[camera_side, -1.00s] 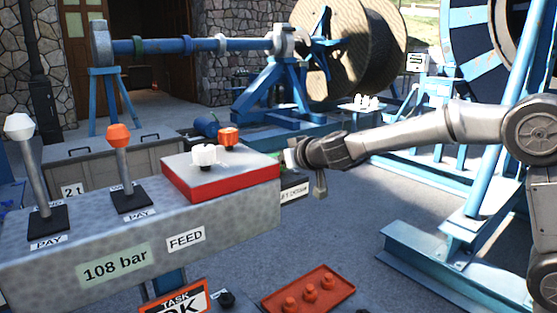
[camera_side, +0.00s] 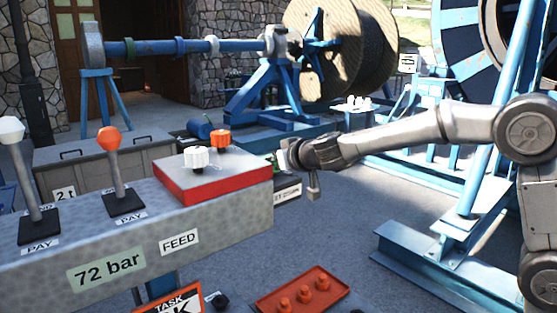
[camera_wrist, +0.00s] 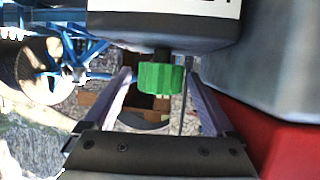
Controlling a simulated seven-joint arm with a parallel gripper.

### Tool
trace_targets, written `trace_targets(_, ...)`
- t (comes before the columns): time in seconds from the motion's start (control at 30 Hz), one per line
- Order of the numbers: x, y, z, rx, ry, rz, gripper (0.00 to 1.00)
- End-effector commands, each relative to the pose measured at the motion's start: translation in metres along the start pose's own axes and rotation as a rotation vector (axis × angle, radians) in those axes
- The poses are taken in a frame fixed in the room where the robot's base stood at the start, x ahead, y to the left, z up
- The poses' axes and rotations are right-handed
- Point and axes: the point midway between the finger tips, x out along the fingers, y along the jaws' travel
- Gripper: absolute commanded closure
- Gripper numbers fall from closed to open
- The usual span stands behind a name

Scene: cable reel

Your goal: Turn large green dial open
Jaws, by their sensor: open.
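The green dial (camera_wrist: 161,77) shows in the wrist view on a short dark stem under a dark rounded body. My gripper (camera_wrist: 160,88) is open, with one finger on each side of the dial in that view. Gaps show between the dial and both fingers, and I cannot tell how deep it sits between them. In the side view my gripper (camera_side: 283,158) is at the right end of the red-edged panel box (camera_side: 225,187). Only a small green sliver of the dial (camera_side: 271,160) shows there; the rest is hidden.
A white knob (camera_side: 196,157) and an orange knob (camera_side: 221,138) stand on the panel box. Two levers with white (camera_side: 11,130) and orange (camera_side: 108,139) tops rise from the grey console, whose display (camera_side: 106,269) reads 72 bar. A red tray (camera_side: 303,291) lies below.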

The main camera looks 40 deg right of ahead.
Motion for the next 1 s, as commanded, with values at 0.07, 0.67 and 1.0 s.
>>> trace_targets(0.07, -0.007, 0.0, -0.002, 0.0, 0.003, -0.001, 0.1)
trace_targets(0.67, -0.12, -0.001, -0.001, 0.001, 0.003, -0.002, 0.1)
trace_targets(1.0, -0.137, 0.0, 0.0, 0.0, 0.0, -0.001, 0.1)
